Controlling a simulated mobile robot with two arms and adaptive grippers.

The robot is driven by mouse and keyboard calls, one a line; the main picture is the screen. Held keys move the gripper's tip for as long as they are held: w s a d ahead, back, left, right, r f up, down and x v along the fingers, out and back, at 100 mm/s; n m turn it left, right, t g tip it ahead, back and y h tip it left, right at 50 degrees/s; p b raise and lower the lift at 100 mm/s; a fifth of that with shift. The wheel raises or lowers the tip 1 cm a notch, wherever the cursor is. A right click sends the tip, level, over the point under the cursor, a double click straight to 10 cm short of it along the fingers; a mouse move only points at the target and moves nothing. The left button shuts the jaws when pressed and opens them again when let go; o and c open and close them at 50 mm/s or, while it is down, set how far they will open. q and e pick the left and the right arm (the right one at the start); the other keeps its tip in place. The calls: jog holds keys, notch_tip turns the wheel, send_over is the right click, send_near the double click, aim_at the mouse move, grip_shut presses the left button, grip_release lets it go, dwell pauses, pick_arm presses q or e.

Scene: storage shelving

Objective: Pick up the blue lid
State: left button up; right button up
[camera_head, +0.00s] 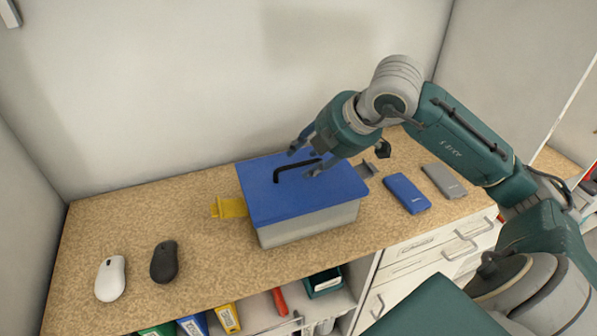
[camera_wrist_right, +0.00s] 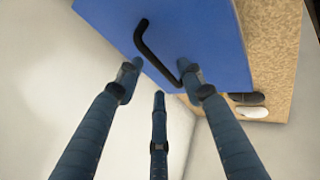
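The blue lid (camera_head: 325,198) lies on a grey box (camera_head: 310,222) in the middle of the wooden counter. A black bent handle (camera_head: 290,169) rises from the lid. My right gripper (camera_head: 305,160) is above the lid's far right part, close to the handle, with its fingers spread and nothing between them. In the right wrist view the lid (camera_wrist_right: 205,32) fills the top, and the handle (camera_wrist_right: 153,45) lies beyond the open fingers (camera_wrist_right: 160,85). Whether a fingertip touches the handle cannot be told. My left gripper is not in view.
A yellow clip (camera_head: 230,207) and a grey clip (camera_head: 368,170) stick out from the box's sides. A white mouse (camera_head: 110,279) and a black mouse (camera_head: 163,262) lie left. A blue case (camera_head: 407,193) and a grey case (camera_head: 444,180) lie right. A wall stands behind.

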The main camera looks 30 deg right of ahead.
aim_at(302, 164)
jog(key=shift+p+x, duration=0.4)
jog(key=shift+x, duration=0.75)
jog(key=shift+w+f, duration=0.25)
jog(key=shift+w, duration=0.05)
jog(key=shift+w+f, duration=0.1)
jog(key=shift+f, duration=0.05)
jog(key=shift+c, duration=0.3)
grip_shut()
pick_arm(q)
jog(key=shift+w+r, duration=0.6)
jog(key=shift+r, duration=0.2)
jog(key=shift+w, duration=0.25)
